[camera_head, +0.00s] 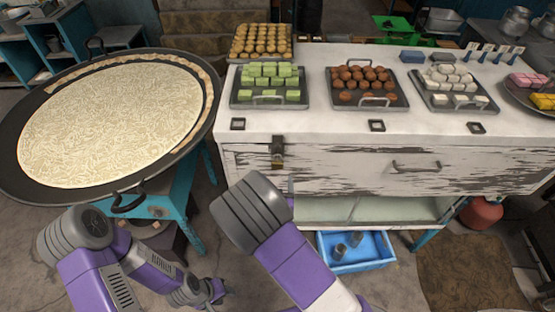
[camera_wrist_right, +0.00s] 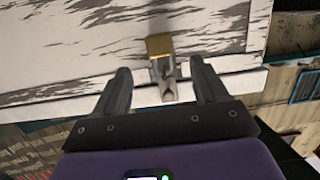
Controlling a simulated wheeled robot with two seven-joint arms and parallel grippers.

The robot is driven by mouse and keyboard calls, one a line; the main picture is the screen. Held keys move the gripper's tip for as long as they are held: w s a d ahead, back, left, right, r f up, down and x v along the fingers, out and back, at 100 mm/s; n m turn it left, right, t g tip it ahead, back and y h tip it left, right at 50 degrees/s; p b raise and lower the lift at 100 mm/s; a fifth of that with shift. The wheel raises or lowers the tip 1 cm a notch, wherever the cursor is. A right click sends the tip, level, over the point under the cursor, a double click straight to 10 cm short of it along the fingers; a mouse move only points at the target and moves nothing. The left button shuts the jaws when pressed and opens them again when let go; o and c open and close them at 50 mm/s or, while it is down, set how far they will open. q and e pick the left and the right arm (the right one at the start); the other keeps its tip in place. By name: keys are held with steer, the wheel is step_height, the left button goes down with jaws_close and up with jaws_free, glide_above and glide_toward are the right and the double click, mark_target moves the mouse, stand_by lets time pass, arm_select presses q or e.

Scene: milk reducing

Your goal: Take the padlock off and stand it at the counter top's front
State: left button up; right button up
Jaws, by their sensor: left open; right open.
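The padlock (camera_head: 277,160) is small, with a brass body, and hangs at a dark hasp (camera_head: 277,142) on the upper left of the worn white counter's drawer front. In the right wrist view the padlock's brass part (camera_wrist_right: 159,45) lies just beyond my right gripper (camera_wrist_right: 161,70). That gripper is open, and a grey metal piece shows between its fingers; I cannot tell if they touch it. In the head view my right arm hides this gripper. My left gripper (camera_head: 216,291) is open, low at the lower left, away from the counter.
The counter top (camera_head: 320,120) has a clear front strip with several small dark square frames (camera_head: 376,126). Trays of sweets (camera_head: 270,103) stand behind it. A large round pan (camera_head: 205,110) is at the left. A blue crate (camera_head: 350,268) sits below the counter.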

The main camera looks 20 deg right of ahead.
mark_target(277, 165)
steer(key=x, duration=0.7)
steer(key=shift+w+r, duration=0.2)
steer(key=shift+r, duration=0.1)
steer(key=c, duration=1.2)
